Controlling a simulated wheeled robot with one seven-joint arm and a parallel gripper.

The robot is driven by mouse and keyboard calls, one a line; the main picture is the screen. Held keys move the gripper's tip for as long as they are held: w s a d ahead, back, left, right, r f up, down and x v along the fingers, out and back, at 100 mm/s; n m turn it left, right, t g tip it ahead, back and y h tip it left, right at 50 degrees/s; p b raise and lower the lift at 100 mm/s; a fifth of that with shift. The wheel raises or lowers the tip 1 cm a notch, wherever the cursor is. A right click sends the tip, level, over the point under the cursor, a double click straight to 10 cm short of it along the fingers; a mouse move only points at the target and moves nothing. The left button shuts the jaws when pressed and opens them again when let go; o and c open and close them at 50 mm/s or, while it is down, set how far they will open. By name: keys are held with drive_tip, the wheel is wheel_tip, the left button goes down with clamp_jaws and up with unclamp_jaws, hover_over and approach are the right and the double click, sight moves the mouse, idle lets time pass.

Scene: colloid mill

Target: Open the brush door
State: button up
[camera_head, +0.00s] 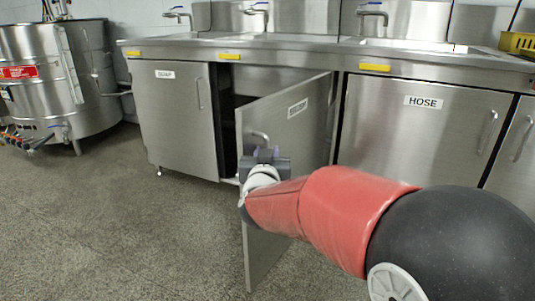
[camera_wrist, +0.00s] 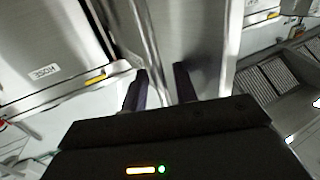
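The brush door (camera_head: 284,130) is the grey steel cabinet door in the middle, with a white label that is hard to read. It stands swung well out from the cabinet, with a dark gap at its left. Its curved handle (camera_head: 260,136) shows just above my gripper (camera_head: 266,158), which is at the front of the door near its free edge. In the wrist view my gripper (camera_wrist: 160,85) has its two dark fingers apart. A bright metal strip passes between them, with a gap to the right finger; I cannot tell whether it is handle or door edge. My arm hides the door's lower right.
The soap door (camera_head: 178,110) at left and the hose door (camera_head: 420,125) at right are shut. A steel counter (camera_head: 300,53) with taps runs above. A round steel vat (camera_head: 50,80) stands at far left. The floor (camera_head: 120,220) in front is clear.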

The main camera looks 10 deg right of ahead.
drive_tip(key=v, duration=0.7)
drive_tip(key=shift+s+p, duration=0.4)
drive_tip(key=shift+p, duration=0.05)
drive_tip(key=s+a+r+n+g+y+p, duration=0.2)
drive_tip(key=s+r+n+g+y+p, duration=0.15)
drive_tip(key=s+g+y+p, duration=0.35)
drive_tip(key=s+d+f+g+h+p, duration=0.1)
drive_tip(key=s+d+g, duration=0.1)
drive_tip(key=s, duration=0.6)
drive_tip(key=s+d+f+g+h+p, duration=0.1)
drive_tip(key=s+d+g+h+p, duration=0.1)
drive_tip(key=s+d, duration=0.3)
drive_tip(key=s+m+g, duration=0.1)
drive_tip(key=s, duration=0.3)
drive_tip(key=shift+s, duration=0.25)
drive_tip(key=shift+w+d+f, duration=0.1)
drive_tip(key=shift+w, duration=0.05)
